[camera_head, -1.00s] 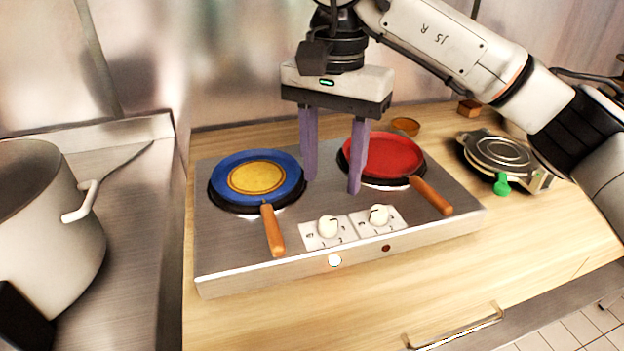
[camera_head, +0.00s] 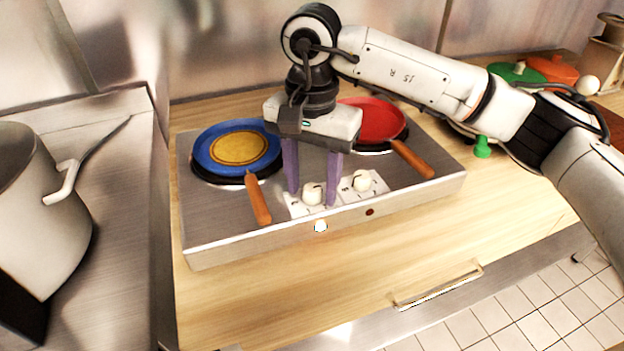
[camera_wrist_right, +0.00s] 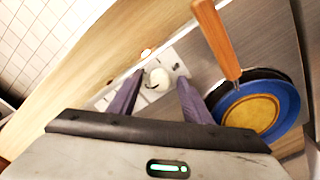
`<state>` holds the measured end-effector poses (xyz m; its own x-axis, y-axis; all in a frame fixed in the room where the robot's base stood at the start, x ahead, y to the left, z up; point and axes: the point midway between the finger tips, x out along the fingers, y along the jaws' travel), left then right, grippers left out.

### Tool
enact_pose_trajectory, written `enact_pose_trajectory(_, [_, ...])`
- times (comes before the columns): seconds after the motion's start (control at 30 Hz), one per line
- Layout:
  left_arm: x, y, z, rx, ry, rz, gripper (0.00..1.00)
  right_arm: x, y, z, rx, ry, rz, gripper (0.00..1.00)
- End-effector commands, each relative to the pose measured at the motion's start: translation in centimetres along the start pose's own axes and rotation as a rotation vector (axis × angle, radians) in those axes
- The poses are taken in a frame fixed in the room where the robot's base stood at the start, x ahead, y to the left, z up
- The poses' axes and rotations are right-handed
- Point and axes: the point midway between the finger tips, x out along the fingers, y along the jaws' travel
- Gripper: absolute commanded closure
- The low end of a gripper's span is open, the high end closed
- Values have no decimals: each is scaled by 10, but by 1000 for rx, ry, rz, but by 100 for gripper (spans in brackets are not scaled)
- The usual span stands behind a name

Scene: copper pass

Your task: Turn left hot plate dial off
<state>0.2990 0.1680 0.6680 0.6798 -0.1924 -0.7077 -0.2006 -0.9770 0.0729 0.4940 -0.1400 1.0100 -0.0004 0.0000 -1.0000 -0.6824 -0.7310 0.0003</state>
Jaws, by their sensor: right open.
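The hot plate (camera_head: 225,217) is a steel double unit with two white dials on its front. The left dial (camera_head: 313,194) sits on a white marked plate, and a white light (camera_head: 320,226) glows below it. The right dial (camera_head: 361,181) is beside it, above a dark red light (camera_head: 370,211). My right gripper (camera_head: 312,197) is open and points down, its purple fingers on either side of the left dial in the picture. In the wrist view the left dial (camera_wrist_right: 160,78) shows between and just beyond the fingertips; contact cannot be told. My left gripper is out of view.
A blue pan (camera_head: 207,155) with a yellow disc is on the left plate, and a red pan (camera_head: 380,122) is on the right plate. Their wooden handles point forward, flanking the dials. A large white pot (camera_head: 25,215) stands at left. The wooden counter (camera_head: 290,290) in front is clear.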

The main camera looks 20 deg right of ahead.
Motion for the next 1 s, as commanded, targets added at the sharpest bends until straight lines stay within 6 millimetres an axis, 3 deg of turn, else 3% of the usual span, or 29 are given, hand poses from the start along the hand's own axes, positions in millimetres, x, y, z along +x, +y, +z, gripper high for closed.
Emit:
enact_pose_trajectory(0.13, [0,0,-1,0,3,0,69,0,0,0,0,0,0,57])
enact_pose_trajectory(0.37, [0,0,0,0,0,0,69,0,0,0,0,0,0,96])
enact_pose_trajectory(0.67, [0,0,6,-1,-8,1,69,0,0,0,33,1,-1,96])
enact_pose_trajectory(1.0, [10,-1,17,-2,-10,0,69,1,0,-1,244,1,-2,96])
